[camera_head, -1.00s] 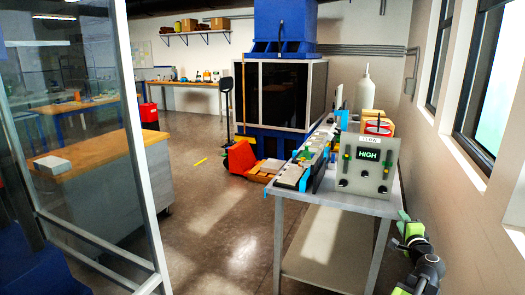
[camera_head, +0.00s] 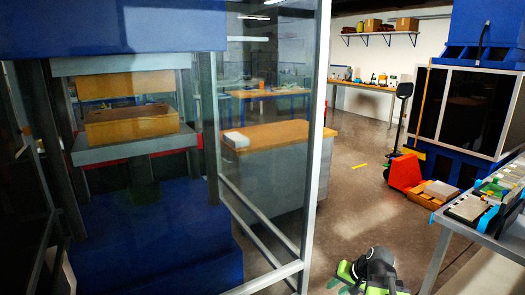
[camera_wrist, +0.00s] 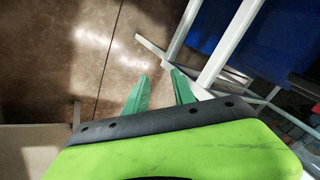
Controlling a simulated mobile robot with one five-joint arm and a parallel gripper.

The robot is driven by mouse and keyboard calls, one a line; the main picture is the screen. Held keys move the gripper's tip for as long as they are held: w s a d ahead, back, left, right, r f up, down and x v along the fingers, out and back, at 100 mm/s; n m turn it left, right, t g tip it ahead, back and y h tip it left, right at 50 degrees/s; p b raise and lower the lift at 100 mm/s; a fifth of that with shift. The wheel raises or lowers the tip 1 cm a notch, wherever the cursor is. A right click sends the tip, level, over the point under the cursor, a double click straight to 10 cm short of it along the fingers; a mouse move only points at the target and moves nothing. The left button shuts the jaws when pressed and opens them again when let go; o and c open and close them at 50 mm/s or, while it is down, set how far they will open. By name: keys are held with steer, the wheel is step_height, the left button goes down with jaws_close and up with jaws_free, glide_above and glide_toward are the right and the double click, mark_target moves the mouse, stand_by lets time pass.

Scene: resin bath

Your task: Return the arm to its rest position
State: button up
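My gripper (camera_wrist: 160,88) shows in the wrist view as two green fingers with a clear gap between them. It is open and nothing is between the fingers. Bare floor and a pale metal frame lie beyond the fingertips. In the head view my arm (camera_head: 370,272), green and black, is low at the bottom, right of the middle. The fingertips cannot be made out clearly there.
A framed glass panel (camera_head: 317,150) stands left of my arm, with a blue press (camera_head: 150,235) behind it. A grey table (camera_head: 497,238) with devices is at the right edge. An orange pallet jack (camera_head: 404,172) stands further back. Brown floor (camera_head: 350,205) between them is open.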

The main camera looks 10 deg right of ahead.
steer(key=s+a+f+n+g+h, duration=0.1)
steer(key=s+a+n+g, duration=0.15)
steer(key=a, duration=0.65)
steer(key=s+a+f+n+g+h, duration=0.2)
steer(key=s+a+n, duration=0.1)
steer(key=a, duration=0.5)
step_height(320, 180, up, 14)
steer(key=p, duration=1.4)
steer(key=shift+a, duration=0.2)
steer(key=shift+r+n+g, duration=0.1)
steer(key=shift+n+g, duration=0.15)
steer(key=shift+d, duration=0.15)
